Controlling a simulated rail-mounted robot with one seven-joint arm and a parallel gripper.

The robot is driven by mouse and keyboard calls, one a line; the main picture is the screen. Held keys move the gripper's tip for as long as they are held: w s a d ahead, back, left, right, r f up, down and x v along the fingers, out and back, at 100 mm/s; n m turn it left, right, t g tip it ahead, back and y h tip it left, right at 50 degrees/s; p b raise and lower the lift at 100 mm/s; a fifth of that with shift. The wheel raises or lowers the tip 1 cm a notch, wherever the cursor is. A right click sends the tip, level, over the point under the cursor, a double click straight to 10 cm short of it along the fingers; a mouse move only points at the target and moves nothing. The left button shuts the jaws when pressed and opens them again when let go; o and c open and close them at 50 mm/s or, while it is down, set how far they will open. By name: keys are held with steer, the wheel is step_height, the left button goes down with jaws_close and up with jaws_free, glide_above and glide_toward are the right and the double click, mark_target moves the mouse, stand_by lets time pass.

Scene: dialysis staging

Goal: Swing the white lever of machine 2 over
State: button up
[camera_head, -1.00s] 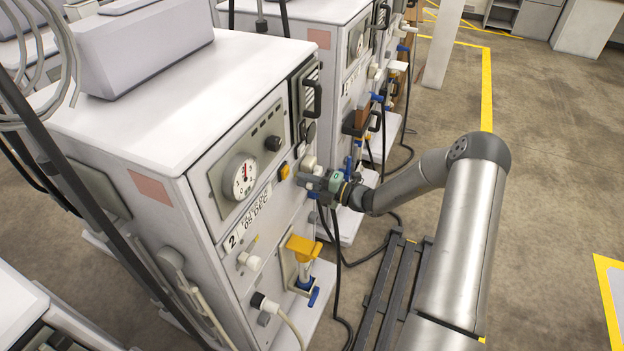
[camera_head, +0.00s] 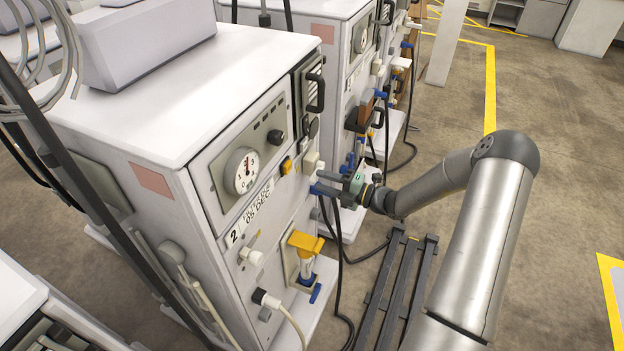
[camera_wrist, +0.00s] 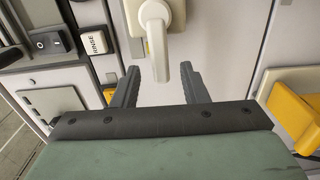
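Machine 2 (camera_head: 150,85) is a white cabinet marked "2", with a round gauge on its front, at the left of the head view. Its white lever (camera_head: 311,161) sits on the front panel near the right edge. In the wrist view the lever (camera_wrist: 158,50) hangs from a round hub, its handle pointing down. My gripper (camera_head: 334,184) is at the front of the machine, just below and in front of the lever. In the wrist view my gripper's (camera_wrist: 158,78) two dark fingers are apart, with the lever's lower end in the gap between them. I see no clear contact.
A yellow fitting (camera_head: 306,243) juts from the panel lower down; it also shows at the right of the wrist view (camera_wrist: 295,112). A black rocker switch (camera_wrist: 48,42) and a "RINSE" button (camera_wrist: 95,42) are at left. Dark hoses (camera_head: 342,290) hang below. Open floor (camera_head: 560,130) lies right.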

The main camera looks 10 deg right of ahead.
steer(key=b+v, duration=0.1)
steer(key=v, duration=1.1)
steer(key=shift+s, duration=0.1)
steer(key=s+a+r+n+g+h, duration=0.25)
steer(key=s+a+n+g, duration=0.35)
steer(key=n, duration=0.4)
steer(key=s+a+r+n+g+h, duration=0.2)
steer(key=s+a+r+n+g, duration=0.35)
steer(key=n, duration=0.45)
steer(key=s+d+r+n+t+h, duration=0.1)
steer(key=s+r+n+h, duration=0.1)
steer(key=s+n+h, duration=0.3)
steer(key=s+d+r+n+t+h, duration=0.1)
steer(key=s+r+n+h, duration=0.2)
steer(key=s+n, duration=0.8)
steer(key=n+h, duration=0.2)
steer(key=n, duration=0.5)
steer(key=shift+s+d+h, duration=0.3)
steer(key=shift+d+h, duration=0.05)
